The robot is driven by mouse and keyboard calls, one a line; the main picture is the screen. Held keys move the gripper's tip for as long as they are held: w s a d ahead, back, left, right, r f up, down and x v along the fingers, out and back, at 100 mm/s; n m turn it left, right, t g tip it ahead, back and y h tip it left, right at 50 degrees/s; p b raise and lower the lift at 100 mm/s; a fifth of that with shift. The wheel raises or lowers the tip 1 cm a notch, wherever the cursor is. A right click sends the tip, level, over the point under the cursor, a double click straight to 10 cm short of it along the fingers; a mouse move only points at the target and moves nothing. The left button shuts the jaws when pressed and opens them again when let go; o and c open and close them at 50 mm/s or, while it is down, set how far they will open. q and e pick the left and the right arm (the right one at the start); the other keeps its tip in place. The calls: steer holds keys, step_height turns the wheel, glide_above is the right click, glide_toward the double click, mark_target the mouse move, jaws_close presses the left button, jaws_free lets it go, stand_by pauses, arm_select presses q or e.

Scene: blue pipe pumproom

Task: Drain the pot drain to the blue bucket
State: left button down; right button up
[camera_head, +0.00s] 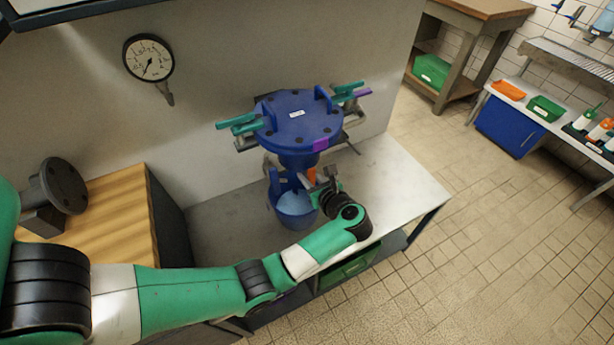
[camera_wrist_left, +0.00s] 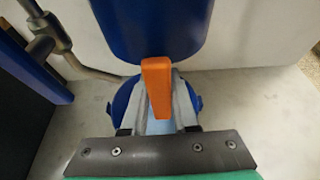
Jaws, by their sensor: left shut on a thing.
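The blue pot (camera_head: 298,120) with a flat bolted lid stands above the pale bench against the wall. An orange drain handle (camera_head: 311,176) shows under the pot. The handle is large in the left wrist view (camera_wrist_left: 157,85), between my fingers. My left gripper (camera_head: 314,183) is shut on this orange handle. The blue bucket (camera_head: 294,208) stands on the bench below the pot, with light blue inside that may be liquid. In the left wrist view the bucket (camera_wrist_left: 123,101) is partly hidden behind my fingers and the handle. My right gripper is not in view.
Teal handles (camera_head: 240,123) stick out at the pot's sides. A pressure gauge (camera_head: 148,60) is on the wall. A wooden-topped block (camera_head: 115,215) stands left of the bench (camera_head: 400,185). The bench's right end is clear. Green bins and a blue cabinet stand farther right.

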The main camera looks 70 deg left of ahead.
arm_select(q)
steer(key=shift+w+r, duration=0.1)
steer(key=shift+w, duration=0.05)
steer(key=c, duration=1)
jaws_free()
steer(key=shift+c, duration=0.2)
steer(key=o, duration=0.5)
steer(key=shift+w+d, duration=0.1)
steer(key=shift+w, duration=0.15)
steer(key=shift+o, duration=1.4)
steer(key=shift+s, duration=0.15)
steer(key=shift+d+r, duration=0.25)
steer(key=shift+d, duration=0.05)
steer(key=p+v, duration=0.2)
steer(key=v, duration=0.8)
steer(key=shift+d, duration=0.45)
